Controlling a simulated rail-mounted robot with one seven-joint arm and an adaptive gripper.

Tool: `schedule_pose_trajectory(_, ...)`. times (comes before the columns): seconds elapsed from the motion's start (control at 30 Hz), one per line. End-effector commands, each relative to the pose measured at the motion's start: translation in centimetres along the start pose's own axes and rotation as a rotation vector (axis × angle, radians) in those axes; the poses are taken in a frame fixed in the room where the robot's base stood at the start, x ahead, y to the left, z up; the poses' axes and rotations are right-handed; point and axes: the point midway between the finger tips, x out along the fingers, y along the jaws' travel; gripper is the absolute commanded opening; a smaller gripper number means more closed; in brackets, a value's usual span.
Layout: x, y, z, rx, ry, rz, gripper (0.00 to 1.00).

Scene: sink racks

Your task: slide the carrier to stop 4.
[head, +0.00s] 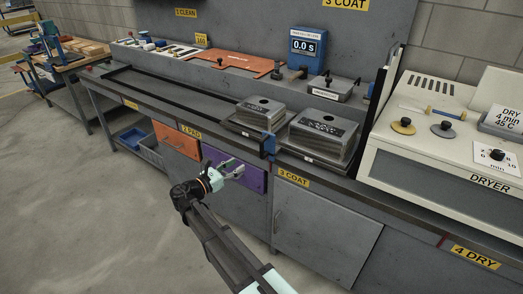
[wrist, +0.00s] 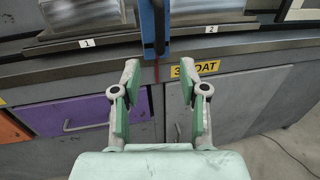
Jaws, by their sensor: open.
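A blue upright piece (head: 269,145) stands at the bench's front edge between two metal-block racks; it looks like part of the carrier. It also shows in the wrist view (wrist: 154,28), top centre, with a thin red mark below it. The left rack (head: 262,112) is labelled 1 and the right rack (head: 322,135) is labelled 2 in the wrist view. The yellow "4 DRY" label (head: 476,257) is at lower right, under the dryer. My gripper (head: 232,168) is open and empty in front of the bench, apart from the blue piece, which lies beyond the fingertips (wrist: 157,80).
The "3 COAT" label (head: 293,178) is on the bench front near the blue piece. The dryer (head: 440,150) stands at right behind the front ledge. A purple drawer (head: 235,170) and an orange drawer (head: 177,141) are below the bench. The floor at left is clear.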

Motion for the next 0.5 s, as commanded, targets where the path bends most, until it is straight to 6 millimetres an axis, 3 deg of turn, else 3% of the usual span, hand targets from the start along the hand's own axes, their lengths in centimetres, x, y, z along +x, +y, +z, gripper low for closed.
schedule_pose_trajectory(0.5,10.3,0.1,0.1,0.001,0.001,-0.002,0.43)
